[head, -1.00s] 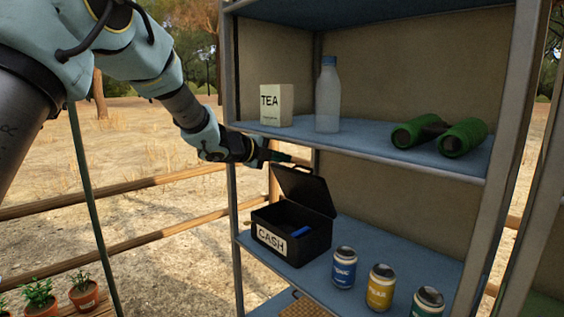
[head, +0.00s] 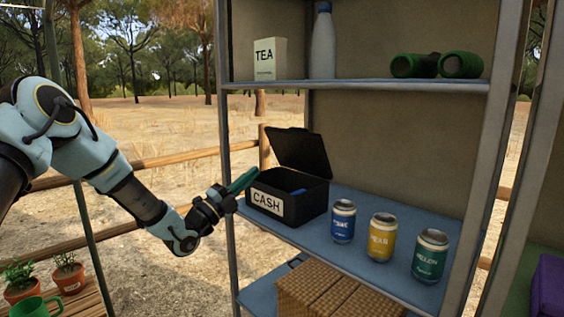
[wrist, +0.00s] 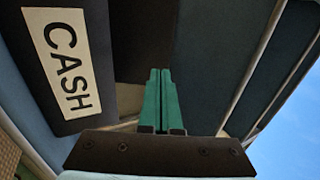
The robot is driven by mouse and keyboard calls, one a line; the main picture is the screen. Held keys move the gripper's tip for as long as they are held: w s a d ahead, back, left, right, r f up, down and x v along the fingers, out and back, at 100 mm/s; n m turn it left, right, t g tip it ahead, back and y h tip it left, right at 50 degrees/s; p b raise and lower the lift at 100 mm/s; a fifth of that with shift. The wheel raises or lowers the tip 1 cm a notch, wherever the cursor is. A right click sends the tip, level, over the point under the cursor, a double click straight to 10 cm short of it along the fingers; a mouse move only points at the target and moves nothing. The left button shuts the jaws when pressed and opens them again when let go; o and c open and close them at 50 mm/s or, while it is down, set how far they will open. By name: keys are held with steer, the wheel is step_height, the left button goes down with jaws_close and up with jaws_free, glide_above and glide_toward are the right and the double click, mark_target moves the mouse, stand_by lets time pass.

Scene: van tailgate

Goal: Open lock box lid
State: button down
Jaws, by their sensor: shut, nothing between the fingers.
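The black lock box (head: 316,200) with a white CASH label (head: 267,203) stands on the middle shelf at its left end. Its lid (head: 300,150) stands raised and tilted back, and a blue item shows inside. In the wrist view the label (wrist: 62,60) fills the upper left on the dark box front. My gripper (head: 243,181) is at the front left of the box, outside it, with green fingers closed together and empty. The fingers also show closed in the wrist view (wrist: 160,85). Whether they touch the box I cannot tell.
A blue can (head: 343,222), a yellow can (head: 382,238) and a green can (head: 430,257) stand right of the box. The shelf post (head: 226,130) is close to my gripper. A woven basket (head: 340,295) sits below. Tea, a bottle and binoculars are above.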

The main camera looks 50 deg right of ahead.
mark_target(289, 139)
steer(key=p+x, duration=0.2)
steer(key=x, duration=0.2)
steer(key=p+x, duration=0.1)
steer(key=x, duration=0.4)
steer(key=p+x, duration=0.2)
steer(key=x, duration=0.2)
steer(key=shift+w+d+r+p, duration=0.2)
steer(key=shift+r+p, duration=0.1)
steer(key=shift+r, duration=0.1)
steer(key=shift+s+d, duration=0.1)
